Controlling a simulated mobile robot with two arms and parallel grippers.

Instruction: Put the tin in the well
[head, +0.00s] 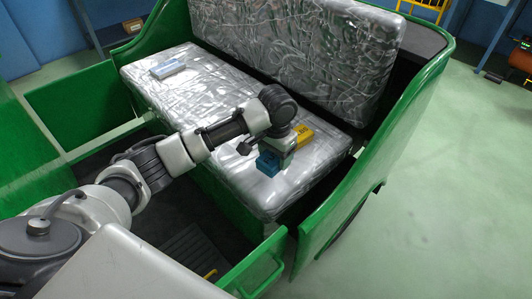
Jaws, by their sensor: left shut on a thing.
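My left gripper (277,159) is over the front right part of the silver rickshaw seat (215,115), pointing down. It is shut on a small blue box-like thing, which I take for the tin (267,163); the gripper hides part of it. Whether the tin touches the seat is unclear. The well (180,223) is the dark floor space in front of the seat, partly hidden by my arm. My right gripper is not in view.
A yellow box (304,134) lies on the seat just behind my left gripper. A light blue packet (168,68) lies at the seat's far left. The wrapped backrest (300,50) rises behind, and a green side panel (335,215) stands at right.

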